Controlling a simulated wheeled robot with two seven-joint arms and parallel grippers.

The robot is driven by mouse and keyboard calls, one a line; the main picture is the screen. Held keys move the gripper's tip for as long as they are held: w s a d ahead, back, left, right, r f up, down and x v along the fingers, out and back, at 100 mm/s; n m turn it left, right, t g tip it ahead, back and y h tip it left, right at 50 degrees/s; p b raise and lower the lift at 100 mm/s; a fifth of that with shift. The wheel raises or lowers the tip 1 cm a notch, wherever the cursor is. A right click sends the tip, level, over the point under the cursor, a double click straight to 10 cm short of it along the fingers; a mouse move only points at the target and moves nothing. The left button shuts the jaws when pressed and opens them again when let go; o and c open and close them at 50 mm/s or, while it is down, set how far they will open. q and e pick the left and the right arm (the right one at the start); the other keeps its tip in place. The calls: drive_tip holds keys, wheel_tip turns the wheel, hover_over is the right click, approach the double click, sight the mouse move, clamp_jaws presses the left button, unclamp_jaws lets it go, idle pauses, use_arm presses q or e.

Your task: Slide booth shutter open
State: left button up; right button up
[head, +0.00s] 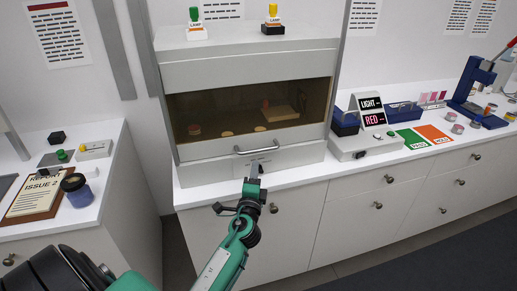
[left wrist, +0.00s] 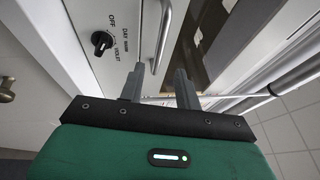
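The booth (head: 230,62) is a pale cabinet with a brown-tinted shutter pane (head: 225,108). The shutter's pale lower rail carries a metal bar handle (head: 257,147), and the rail sits low at the front of the booth. My left gripper (head: 254,165) is just below and in front of the handle. In the left wrist view the fingers of my left gripper (left wrist: 160,78) are apart with nothing between them, and the handle (left wrist: 163,35) lies just beyond the fingertips. I cannot tell whether they touch it. My right gripper is not in view.
A dark knob (left wrist: 102,42) is on the panel beside the handle. Through the pane I see a jar (head: 194,129), small discs and a block (head: 280,113). Two lamp switches (head: 194,22) (head: 272,18) top the booth. A light box (head: 365,125) stands on the counter at right.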

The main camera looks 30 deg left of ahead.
sight(259, 150)
use_arm(q)
drive_tip(key=p+x, duration=0.2)
drive_tip(key=x, duration=0.8)
clamp_jaws()
